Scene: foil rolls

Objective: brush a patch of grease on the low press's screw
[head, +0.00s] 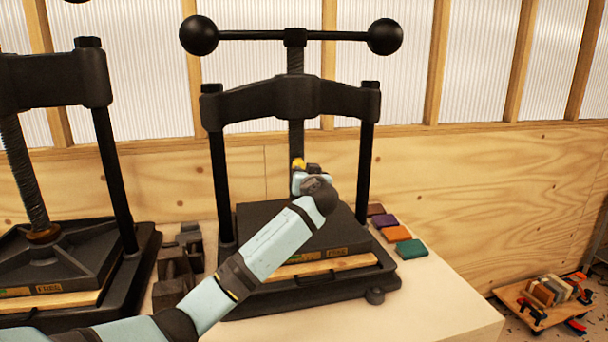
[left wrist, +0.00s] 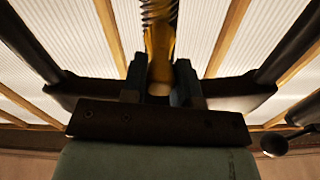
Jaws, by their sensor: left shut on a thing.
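The middle press (head: 291,100) stands upright on the table, its dark threaded screw (head: 296,138) running down through the crossbeam. My left gripper (head: 305,170) is in front of the screw's lower part, below the crossbeam. It is shut on a yellow-amber thing, seemingly the brush (head: 298,163). In the left wrist view the brush (left wrist: 160,45) stands between the two fingers (left wrist: 160,84), its far end in line with the screw thread (left wrist: 160,10); whether they touch I cannot tell. I cannot make out a grease patch. My right gripper is not in view.
A second press (head: 54,80) stands at the left, its screw reaching its low plate. Dark metal blocks (head: 174,275) lie between the presses. Several coloured pads (head: 394,233) lie right of the middle press. Bare tabletop (head: 445,300) is at the front right; a loaded wooden dolly (head: 535,300) stands beyond.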

